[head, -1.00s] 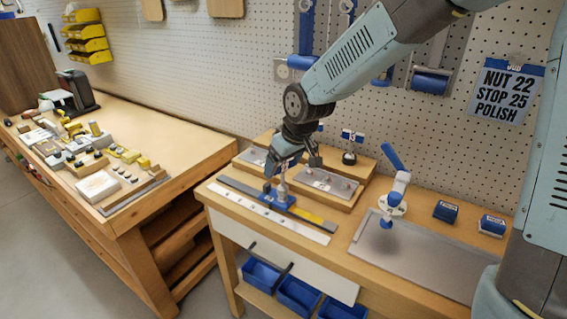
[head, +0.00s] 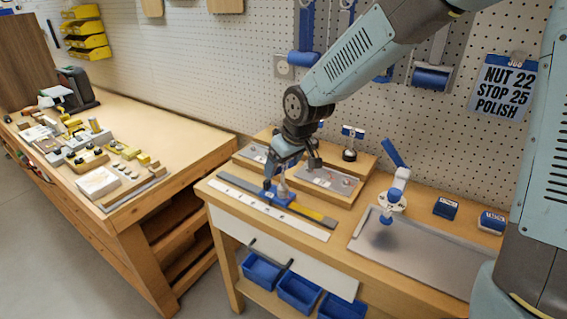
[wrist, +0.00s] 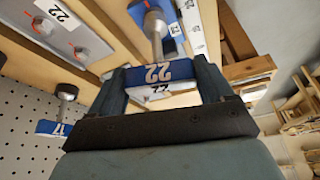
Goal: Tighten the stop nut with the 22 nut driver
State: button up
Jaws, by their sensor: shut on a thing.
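My gripper (head: 277,184) is over the blue stop block (head: 281,197) on the front of the bench. In the wrist view my gripper (wrist: 164,82) is shut on the 22 nut driver (wrist: 157,71), whose blue band reads 22. Its metal shaft (wrist: 156,28) runs from the jaws to the blue block (wrist: 150,10). The stop nut is hidden by the driver's end, so I cannot tell how it is seated.
A driver marked 17 (wrist: 55,128) stands in the rack behind. A grey plate marked 22 (wrist: 55,25) lies nearby. A blue and white clamp (head: 395,185) stands by the grey tray (head: 425,255). The sign (head: 503,85) reads NUT 22, STOP 25, POLISH.

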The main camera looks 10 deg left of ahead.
jog(key=shift+f, duration=0.4)
dwell(0.3)
jog(key=shift+m, duration=0.3)
jog(key=shift+m+t+h, duration=0.4)
jog(key=shift+m, duration=0.5)
jog(key=shift+s+m, duration=0.1)
jog(key=shift+m, duration=0.3)
jog(key=shift+a, duration=0.1)
jog(key=shift+m+t+h, duration=0.3)
jog(key=shift+m+h, duration=0.2)
jog(key=shift+m, duration=0.6)
